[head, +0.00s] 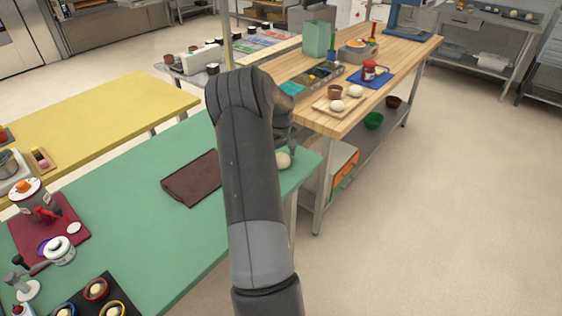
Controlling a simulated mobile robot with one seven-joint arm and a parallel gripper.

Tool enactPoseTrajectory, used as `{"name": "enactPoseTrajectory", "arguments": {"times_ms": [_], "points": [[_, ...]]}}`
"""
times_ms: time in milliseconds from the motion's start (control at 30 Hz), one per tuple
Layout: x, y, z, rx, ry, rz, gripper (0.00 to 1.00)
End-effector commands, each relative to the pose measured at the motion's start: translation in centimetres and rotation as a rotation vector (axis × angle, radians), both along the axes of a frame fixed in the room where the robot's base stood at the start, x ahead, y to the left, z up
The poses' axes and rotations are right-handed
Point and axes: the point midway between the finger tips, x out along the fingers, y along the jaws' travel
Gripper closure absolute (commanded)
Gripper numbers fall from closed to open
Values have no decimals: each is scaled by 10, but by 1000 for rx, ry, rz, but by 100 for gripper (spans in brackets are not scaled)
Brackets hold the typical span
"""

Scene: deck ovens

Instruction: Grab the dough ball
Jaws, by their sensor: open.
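A pale dough ball (283,161) sits on the green table near its right edge, just right of my arm. My arm crosses in front and hides the table on its left side. My gripper (291,150) is partly hidden behind my arm, points down and is open. Its visible finger is close beside and above the ball; I cannot tell whether it touches. More pale balls (355,91) lie on a wooden board on the wooden table behind.
A brown cloth (192,178) lies left of my arm on the green table (130,180). Jars and a red mat (68,213) are at the near left. The wooden table (400,57) with trays and containers stands behind. The floor at right is clear.

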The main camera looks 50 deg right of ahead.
Motion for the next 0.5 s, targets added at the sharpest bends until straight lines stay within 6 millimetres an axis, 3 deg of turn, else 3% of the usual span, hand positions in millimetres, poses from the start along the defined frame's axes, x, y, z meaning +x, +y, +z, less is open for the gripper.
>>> {"name": "enactPoseTrajectory", "arguments": {"times_ms": [233, 500], "points": [[0, 0, -5, -2, -1, 0, 15], [0, 0, -5, -1, -1, 0, 36]]}}
